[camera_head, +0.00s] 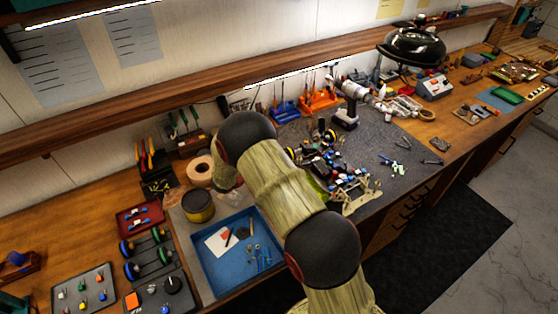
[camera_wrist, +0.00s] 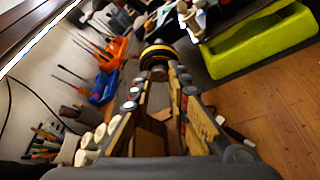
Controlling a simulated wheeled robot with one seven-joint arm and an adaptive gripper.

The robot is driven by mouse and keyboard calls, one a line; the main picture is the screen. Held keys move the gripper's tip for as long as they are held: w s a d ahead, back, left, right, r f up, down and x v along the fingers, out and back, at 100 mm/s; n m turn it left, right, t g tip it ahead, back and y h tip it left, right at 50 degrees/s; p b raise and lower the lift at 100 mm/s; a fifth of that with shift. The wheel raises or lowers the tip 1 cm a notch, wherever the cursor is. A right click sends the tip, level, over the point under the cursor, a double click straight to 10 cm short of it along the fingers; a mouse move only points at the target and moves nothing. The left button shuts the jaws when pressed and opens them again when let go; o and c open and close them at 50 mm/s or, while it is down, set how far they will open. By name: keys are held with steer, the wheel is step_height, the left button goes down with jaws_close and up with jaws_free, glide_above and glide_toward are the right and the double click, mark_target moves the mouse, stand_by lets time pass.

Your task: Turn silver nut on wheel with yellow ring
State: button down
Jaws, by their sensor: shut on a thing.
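In the wrist view, the wheel with the yellow ring (camera_wrist: 157,52) is black and lies straight ahead between my fingertips. My gripper (camera_wrist: 157,74) has its two fingers converging at the wheel's hub. It is shut on the small silver nut there, which the fingertips mostly hide. In the head view, the racecar (camera_head: 335,168) sits on the grey mat, partly behind my arm. My gripper is hidden behind my arm in that view.
A lime-green body part (camera_wrist: 262,42) lies right of the wheel in the wrist view. Orange (camera_head: 318,101) and blue tool racks (camera_head: 285,110) stand behind the car. A cordless drill (camera_head: 347,105) stands at its back right. A blue tray (camera_head: 212,262) lies left of my arm.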

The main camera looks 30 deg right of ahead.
steer(key=c, duration=1.7)
jaws_free()
steer(key=v, duration=1.2)
